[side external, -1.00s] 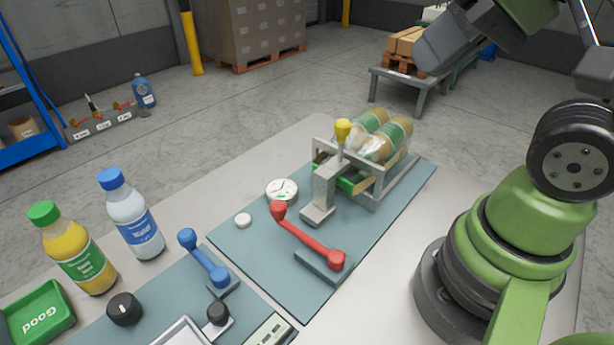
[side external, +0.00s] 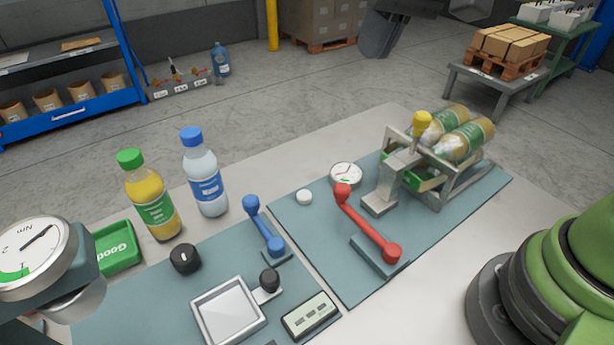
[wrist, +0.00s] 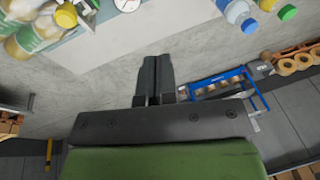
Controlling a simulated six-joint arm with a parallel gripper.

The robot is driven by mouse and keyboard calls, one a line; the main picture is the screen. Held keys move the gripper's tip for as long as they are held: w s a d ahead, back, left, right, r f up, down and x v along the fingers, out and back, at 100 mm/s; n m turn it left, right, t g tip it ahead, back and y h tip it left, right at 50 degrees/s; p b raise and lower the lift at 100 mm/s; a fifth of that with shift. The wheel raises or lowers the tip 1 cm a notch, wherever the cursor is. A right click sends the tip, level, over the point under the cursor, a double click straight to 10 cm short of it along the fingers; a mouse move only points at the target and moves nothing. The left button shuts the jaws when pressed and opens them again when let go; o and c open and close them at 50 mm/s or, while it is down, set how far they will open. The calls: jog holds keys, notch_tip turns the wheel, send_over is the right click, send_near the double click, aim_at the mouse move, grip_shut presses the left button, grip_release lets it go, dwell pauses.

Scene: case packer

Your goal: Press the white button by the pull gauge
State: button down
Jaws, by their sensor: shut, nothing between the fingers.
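The white button (side external: 303,197) is a small round cap near the back left corner of the right-hand teal mat in the side view. The white round dial (side external: 346,175), apparently the pull gauge, lies just right of it. My gripper (side external: 378,42) shows only partly at the top of the side view, well away from the button and not touching anything. In the wrist view my gripper (wrist: 160,60) has its two dark fingers together with nothing between them. The dial (wrist: 127,4) is cut off by the top edge there. I cannot make out the button in the wrist view.
A red lever (side external: 367,222) and a yellow-knobbed post (side external: 400,165) stand right of the button. A blue lever (side external: 264,228) and two bottles (side external: 205,178) stand left. A crate of bottles (side external: 448,190) is at the right. A large Nm gauge (side external: 38,250) fills the left edge.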

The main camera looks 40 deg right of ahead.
aim_at(307, 194)
jog(key=w+a+f+g, duration=0.1)
jog(key=w+a+f, duration=0.1)
jog(key=f, duration=0.4)
jog(key=w+a+f+n+g, duration=0.1)
jog(key=w+a+f, duration=0.1)
jog(key=w+f, duration=0.2)
jog(key=shift+w+f+n+g+h, duration=0.3)
jog(key=shift+f+g+h, duration=0.1)
jog(key=shift+f, duration=0.55)
jog(key=f, duration=0.4)
jog(key=a+f, duration=0.1)
jog(key=f, duration=0.9)
jog(key=shift+s+a, duration=0.1)
jog(key=shift+a, duration=0.2)
jog(key=shift+s+f, duration=0.1)
jog(key=shift+f, duration=0.9)
notch_tip(307, 194, up, 15)
jog(key=w+d, duration=0.1)
jog(key=shift+d, duration=0.15)
